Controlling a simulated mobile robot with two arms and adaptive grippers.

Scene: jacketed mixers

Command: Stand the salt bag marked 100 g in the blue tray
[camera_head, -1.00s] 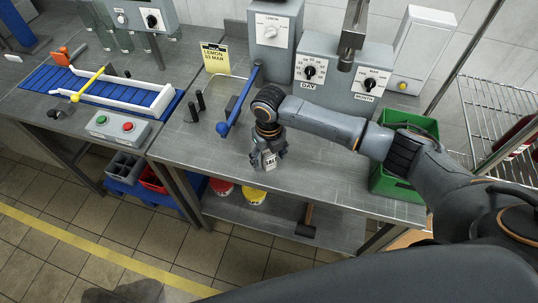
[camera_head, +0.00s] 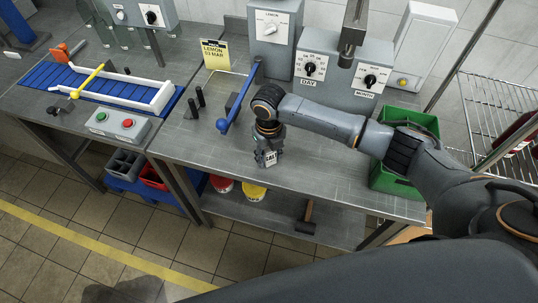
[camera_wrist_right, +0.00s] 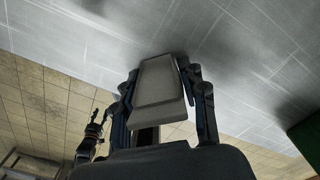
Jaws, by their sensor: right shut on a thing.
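In the right wrist view the bag (camera_wrist_right: 158,88) shows a plain grey-white face between the two fingers. I cannot tell whether it touches the table. Blue tray-like pieces (camera_head: 128,186) show on the low shelf at left, partly covered by bins. My left gripper is out of the head view; a dark jointed shape at lower left in the wrist view may be it.
A blue-handled lever (camera_head: 223,126) and black pegs (camera_head: 193,108) stand left of my right gripper. Control boxes with dials (camera_head: 345,75) line the back. A green crate (camera_head: 395,186) stands at right under my arm. Bare tabletop (camera_head: 325,165) lies between.

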